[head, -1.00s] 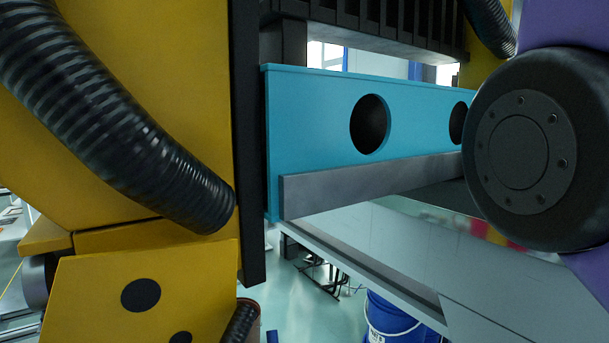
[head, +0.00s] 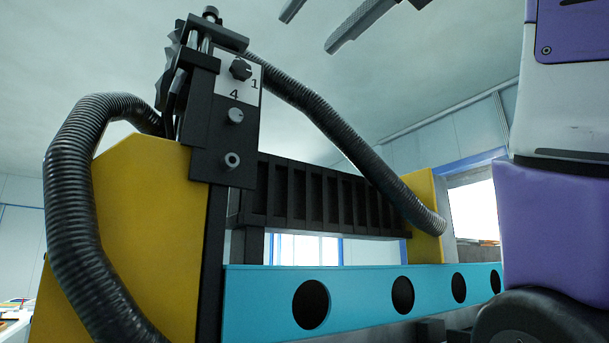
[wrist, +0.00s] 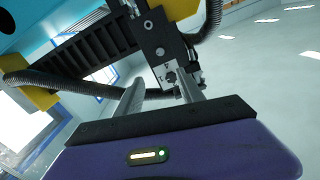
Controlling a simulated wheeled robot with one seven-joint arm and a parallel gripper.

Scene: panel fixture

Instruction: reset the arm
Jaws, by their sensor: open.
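My gripper (wrist: 161,82) shows in the wrist view with its two grey fingers spread apart and nothing between them. The fingers point toward the fixture's black upright bracket, which shows beyond them; contact is not visible. In the head view two grey bars at the top edge look like the fingers of my gripper (head: 308,33), raised above the fixture; the rest of the gripper is out of frame. My purple and white arm fills the right edge of the head view.
The panel fixture has a black bracket (head: 223,135) with a knob (head: 240,69) marked 1 and 4. Nearby are black ribbed hoses (head: 335,135), yellow panels (head: 140,220), a black slotted rack (head: 330,198) and a blue beam (head: 360,300) with round holes. Open space lies above the rack.

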